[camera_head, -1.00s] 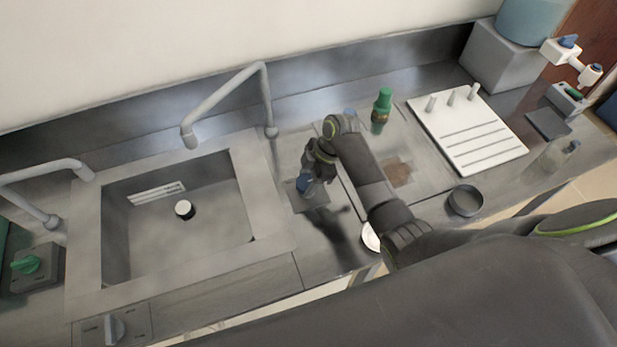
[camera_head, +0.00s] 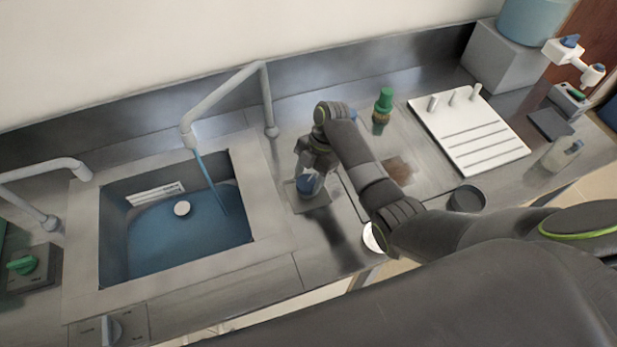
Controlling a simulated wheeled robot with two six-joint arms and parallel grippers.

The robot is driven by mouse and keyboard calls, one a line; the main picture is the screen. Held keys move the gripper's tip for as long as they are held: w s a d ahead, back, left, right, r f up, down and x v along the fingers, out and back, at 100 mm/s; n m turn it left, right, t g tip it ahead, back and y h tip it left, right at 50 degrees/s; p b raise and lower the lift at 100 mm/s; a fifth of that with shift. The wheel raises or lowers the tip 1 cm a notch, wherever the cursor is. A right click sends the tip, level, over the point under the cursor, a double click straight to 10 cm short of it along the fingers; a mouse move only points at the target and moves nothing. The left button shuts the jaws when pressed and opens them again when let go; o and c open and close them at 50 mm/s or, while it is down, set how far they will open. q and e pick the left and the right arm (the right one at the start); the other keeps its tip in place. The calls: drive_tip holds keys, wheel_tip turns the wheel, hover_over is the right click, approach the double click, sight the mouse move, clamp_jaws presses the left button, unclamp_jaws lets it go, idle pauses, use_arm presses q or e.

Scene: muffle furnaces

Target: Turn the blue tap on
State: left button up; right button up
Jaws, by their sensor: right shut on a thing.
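The blue tap knob (camera_head: 308,187) sits on a grey plate (camera_head: 314,204) on the counter, right of the sink. My right gripper (camera_head: 310,172) is shut on the blue knob from above, and its fingers partly hide it. The tall grey faucet (camera_head: 266,92) arches over the sink. A stream of blue water (camera_head: 208,180) runs from its spout into the basin. Blue water (camera_head: 190,232) covers the basin floor, and a white round piece (camera_head: 182,208) shows in it. My left gripper is not in view.
A green knob (camera_head: 24,264) and a second faucet (camera_head: 40,172) are at the far left. A grey knob (camera_head: 112,328) is at the front. Right of my arm are a green-capped bottle (camera_head: 383,108), a white pegged rack (camera_head: 470,135) and a dark round dish (camera_head: 467,199).

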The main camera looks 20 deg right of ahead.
drive_tip(key=shift+w, duration=0.1)
idle(0.3)
drive_tip(key=o, duration=1)
drive_tip(key=shift+c, duration=0.2)
drive_tip(key=shift+r, duration=0.1)
drive_tip(key=shift+w+d+r, duration=0.1)
drive_tip(key=shift+d+r, duration=0.1)
drive_tip(key=shift+r, duration=0.15)
drive_tip(key=p+v, duration=0.5)
drive_tip(key=v, duration=1.1)
drive_tip(key=shift+r+p, duration=0.25)
drive_tip(key=shift+p, duration=0.15)
drive_tip(key=shift+f, duration=0.15)
